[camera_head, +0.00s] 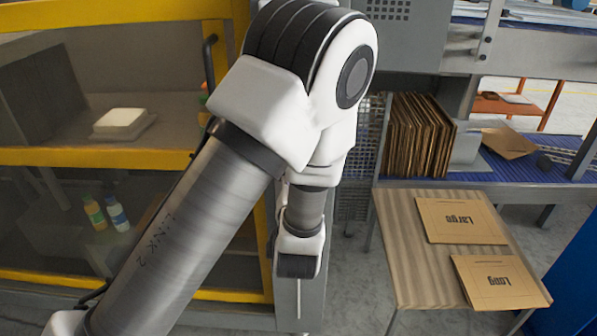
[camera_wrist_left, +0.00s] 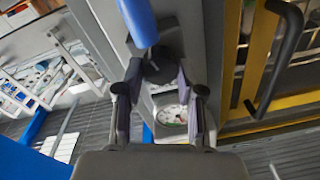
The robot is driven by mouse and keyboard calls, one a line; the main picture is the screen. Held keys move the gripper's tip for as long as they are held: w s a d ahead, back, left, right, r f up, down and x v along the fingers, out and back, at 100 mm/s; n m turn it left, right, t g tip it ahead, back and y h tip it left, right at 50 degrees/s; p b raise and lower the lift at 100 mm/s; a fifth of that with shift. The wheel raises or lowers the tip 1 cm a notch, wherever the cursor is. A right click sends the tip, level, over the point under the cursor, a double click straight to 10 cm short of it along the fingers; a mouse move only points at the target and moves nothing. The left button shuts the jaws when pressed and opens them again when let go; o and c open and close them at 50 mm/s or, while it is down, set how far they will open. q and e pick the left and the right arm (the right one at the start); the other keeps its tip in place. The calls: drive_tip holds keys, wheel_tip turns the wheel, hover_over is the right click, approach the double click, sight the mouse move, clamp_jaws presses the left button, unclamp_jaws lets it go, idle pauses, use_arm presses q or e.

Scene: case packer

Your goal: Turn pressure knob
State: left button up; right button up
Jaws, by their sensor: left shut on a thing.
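The pressure knob (camera_wrist_left: 161,68) is dark and round, in the upper middle of the left wrist view, below a blue cylindrical part (camera_wrist_left: 139,20). My left gripper (camera_wrist_left: 159,76) has one finger on each side of the knob and is shut on it. A round white-faced gauge (camera_wrist_left: 172,115) shows between the fingers; its reading is too small to tell. In the head view my left arm reaches across the middle and hides the knob and the gripper. My right gripper is in neither view.
A yellow-framed cabinet (camera_head: 95,160) stands left of the arm, with a dark handle (camera_wrist_left: 281,55) near the gripper. Right of the arm, a wooden table (camera_head: 408,240) bears flat cardboard pieces (camera_head: 461,221). Upright cardboard sheets (camera_head: 418,135) stand behind it.

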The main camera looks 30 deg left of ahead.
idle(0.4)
use_arm(q)
drive_tip(key=o, duration=1.1)
drive_tip(key=shift+o, duration=0.2)
